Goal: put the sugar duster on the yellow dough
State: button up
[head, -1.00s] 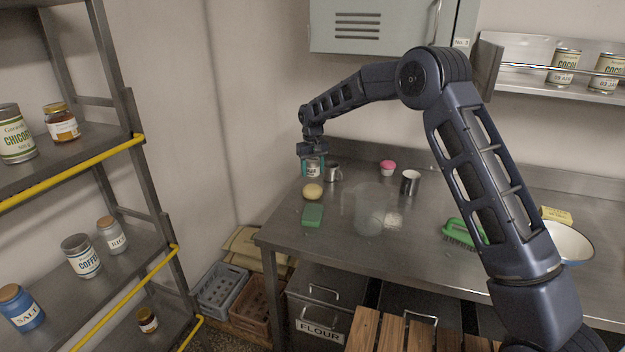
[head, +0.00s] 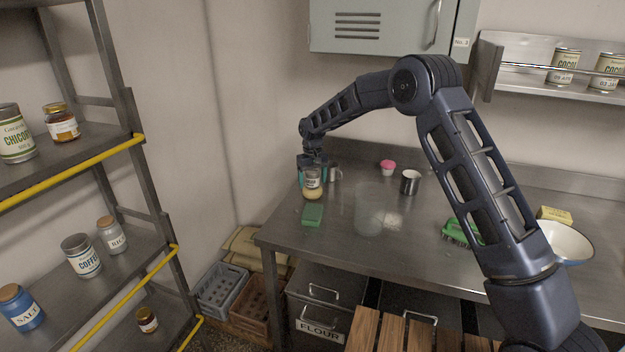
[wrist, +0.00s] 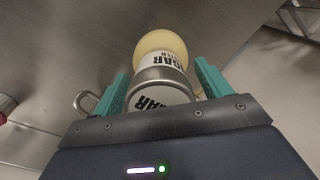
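The sugar duster (head: 312,180), a labelled shaker with a metal end, is upright between the teal fingers of my gripper (head: 312,168) at the left back of the steel table. In the wrist view the fingers flank the duster (wrist: 163,88) closely on both sides. The yellow dough (head: 313,195), a small round ball on the table, shows directly below the duster in the head view. The dough also shows just past the duster's far end in the wrist view (wrist: 160,42). The duster hides part of the dough; I cannot tell whether they touch.
A metal mug (head: 335,174) stands close to the right of my gripper. A green sponge (head: 312,214) lies in front of the dough.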

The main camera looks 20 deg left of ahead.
aim_at(313, 170)
notch_tip(313, 170, up, 12)
jog(key=shift+r, duration=0.2)
dwell(0.6)
